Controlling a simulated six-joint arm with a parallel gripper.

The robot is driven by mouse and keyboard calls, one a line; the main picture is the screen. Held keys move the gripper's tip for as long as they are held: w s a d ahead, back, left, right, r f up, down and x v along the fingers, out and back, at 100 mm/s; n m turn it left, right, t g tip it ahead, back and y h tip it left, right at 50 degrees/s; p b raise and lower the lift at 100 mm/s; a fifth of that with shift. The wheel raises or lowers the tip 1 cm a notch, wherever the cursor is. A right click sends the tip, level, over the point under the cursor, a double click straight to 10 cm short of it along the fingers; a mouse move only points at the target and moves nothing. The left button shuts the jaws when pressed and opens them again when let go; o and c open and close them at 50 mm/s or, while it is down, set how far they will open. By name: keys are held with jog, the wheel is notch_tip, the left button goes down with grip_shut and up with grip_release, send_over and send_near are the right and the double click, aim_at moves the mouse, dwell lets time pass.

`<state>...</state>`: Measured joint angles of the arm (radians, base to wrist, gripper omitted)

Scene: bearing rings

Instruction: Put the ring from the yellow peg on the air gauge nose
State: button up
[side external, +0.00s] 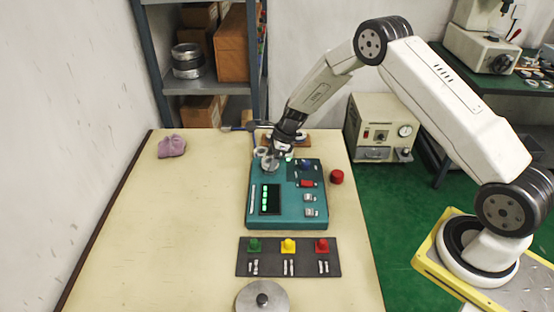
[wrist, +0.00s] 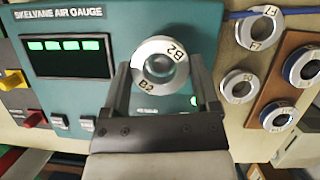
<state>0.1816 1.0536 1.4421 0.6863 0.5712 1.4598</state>
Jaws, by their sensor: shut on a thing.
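The ring (wrist: 147,52), a shiny steel band marked B2, sits between my gripper's fingers (wrist: 158,80) in the wrist view. My gripper (side external: 279,152) is shut on it, over the far end of the teal air gauge (side external: 287,215). The gauge's lit green display shows in the wrist view (wrist: 68,58). A grey metal shape (side external: 270,165) at the gauge's far left corner is too small to separate into ring and nose. Whether the ring is around the nose or above it, I cannot tell. The yellow peg (side external: 288,246) shows no ring on it.
Green (side external: 254,245) and red (side external: 321,246) pegs flank the yellow one on a dark plate (side external: 260,269). Loose rings (wrist: 238,86) and a brown board (wrist: 284,82) with rings lie beyond the gauge. A red knob-like object (side external: 337,177) stands at its right. The table's left is mostly clear.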

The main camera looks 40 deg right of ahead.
jog(key=shift+f, duration=0.7)
dwell(1.3)
jog(key=o, duration=1.3)
jog(key=shift+r, duration=0.15)
jog(key=shift+r, duration=3.6)
